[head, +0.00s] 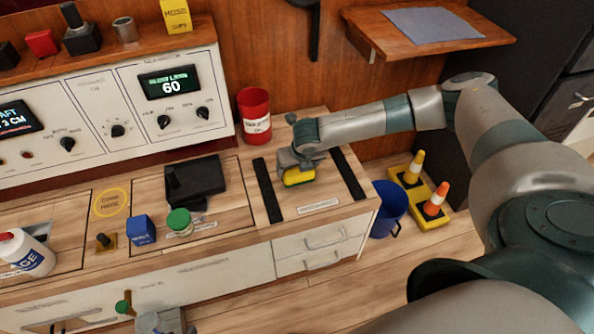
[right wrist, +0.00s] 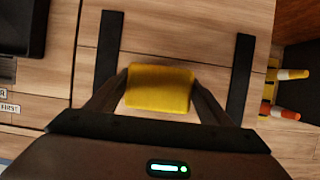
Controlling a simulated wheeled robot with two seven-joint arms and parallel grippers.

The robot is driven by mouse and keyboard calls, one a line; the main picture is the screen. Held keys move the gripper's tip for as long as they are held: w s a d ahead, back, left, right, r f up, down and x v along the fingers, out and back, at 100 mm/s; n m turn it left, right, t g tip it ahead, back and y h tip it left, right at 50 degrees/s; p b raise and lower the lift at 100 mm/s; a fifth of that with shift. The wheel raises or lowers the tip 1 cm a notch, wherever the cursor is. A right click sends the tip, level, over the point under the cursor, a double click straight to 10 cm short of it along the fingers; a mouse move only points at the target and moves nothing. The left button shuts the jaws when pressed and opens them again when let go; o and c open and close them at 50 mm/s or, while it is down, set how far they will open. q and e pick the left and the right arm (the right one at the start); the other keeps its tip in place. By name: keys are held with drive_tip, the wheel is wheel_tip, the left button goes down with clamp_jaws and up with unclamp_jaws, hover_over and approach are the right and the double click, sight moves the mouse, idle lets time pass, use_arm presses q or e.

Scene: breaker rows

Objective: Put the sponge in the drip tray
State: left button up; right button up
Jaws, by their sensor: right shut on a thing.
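The yellow sponge (head: 298,178) is at the right end of the wooden counter, between two black strips. My right gripper (head: 296,167) reaches down over it from above. In the right wrist view the sponge (right wrist: 160,90) sits between the two fingers, which are shut on its sides. I cannot tell whether it touches the counter or hangs just above it. A black tray-like thing (head: 205,174) lies on the counter to the left; I cannot tell for sure that it is the drip tray. A grey part at the bottom edge (head: 148,323) may be my left gripper; its fingers cannot be made out.
A red can (head: 254,116) stands behind the sponge, near the control panel (head: 160,95). A green-lidded jar (head: 179,221) and a blue box (head: 141,230) stand near the counter's front edge. A blue bin (head: 389,210) and small cones (head: 414,166) are on the floor to the right.

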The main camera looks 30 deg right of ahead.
drive_tip(key=shift+f, duration=0.5)
use_arm(q)
drive_tip(key=shift+w+d+r+t, duration=0.2)
drive_tip(key=shift+w+r+t, duration=0.1)
drive_tip(key=shift+w+r, duration=0.1)
drive_tip(key=shift+s, duration=0.1)
use_arm(e)
drive_tip(key=shift+f, duration=0.25)
drive_tip(key=o, duration=1)
use_arm(q)
drive_tip(key=shift+s+a+f, duration=0.2)
drive_tip(key=shift+s+f, duration=0.05)
drive_tip(key=shift+f, duration=0.1)
drive_tip(key=shift+w, duration=0.1)
use_arm(e)
drive_tip(key=shift+r, duration=0.1)
